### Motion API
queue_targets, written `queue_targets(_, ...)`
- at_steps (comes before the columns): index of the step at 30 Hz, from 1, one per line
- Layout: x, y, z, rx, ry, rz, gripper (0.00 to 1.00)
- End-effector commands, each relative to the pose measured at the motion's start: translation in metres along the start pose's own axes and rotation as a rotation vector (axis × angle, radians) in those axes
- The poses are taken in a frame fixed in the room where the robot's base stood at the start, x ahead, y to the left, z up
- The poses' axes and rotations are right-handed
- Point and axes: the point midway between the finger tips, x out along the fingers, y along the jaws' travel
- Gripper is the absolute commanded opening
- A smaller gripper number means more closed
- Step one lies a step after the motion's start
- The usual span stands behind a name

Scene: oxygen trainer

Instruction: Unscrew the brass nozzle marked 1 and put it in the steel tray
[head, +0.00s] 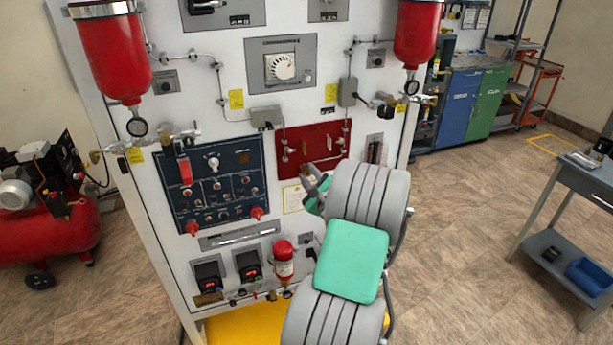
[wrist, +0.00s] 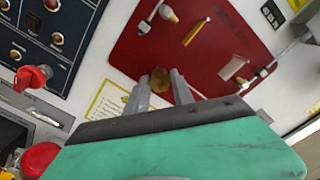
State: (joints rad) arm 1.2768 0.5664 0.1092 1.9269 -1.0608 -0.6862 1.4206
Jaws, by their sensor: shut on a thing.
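My gripper (wrist: 161,84) is shut on a small brass piece (wrist: 157,80), which shows between the fingertips in the wrist view. It looks like a brass nozzle, but no number can be read on it. The piece is in front of the lower part of the red panel (wrist: 135,48); I cannot tell if it still touches the panel. I cannot make out the steel tray for certain.
Other fittings stick out of the red panel, including a brass rod (wrist: 196,32) and a pale plate (wrist: 232,68). A red knob (wrist: 32,77) is to the left. A grey cart (head: 562,170) stands at the right, with open floor between it and the rig.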

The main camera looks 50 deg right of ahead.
Motion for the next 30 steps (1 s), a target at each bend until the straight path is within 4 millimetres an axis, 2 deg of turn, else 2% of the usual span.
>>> queue_targets(5, -0.0003, 0.0012, -0.0004, -0.007, 0.0, 0.001, 0.0)
queue_targets(15, -0.0005, 0.0024, -0.0015, -0.283, -0.001, 0.0, 0.0)
queue_targets(25, -0.0007, 0.0014, -0.001, -0.306, 0.001, 0.002, 0.0)
queue_targets(30, -0.0008, 0.0048, -0.0037, -0.435, 0.0, -0.001, 0.0)
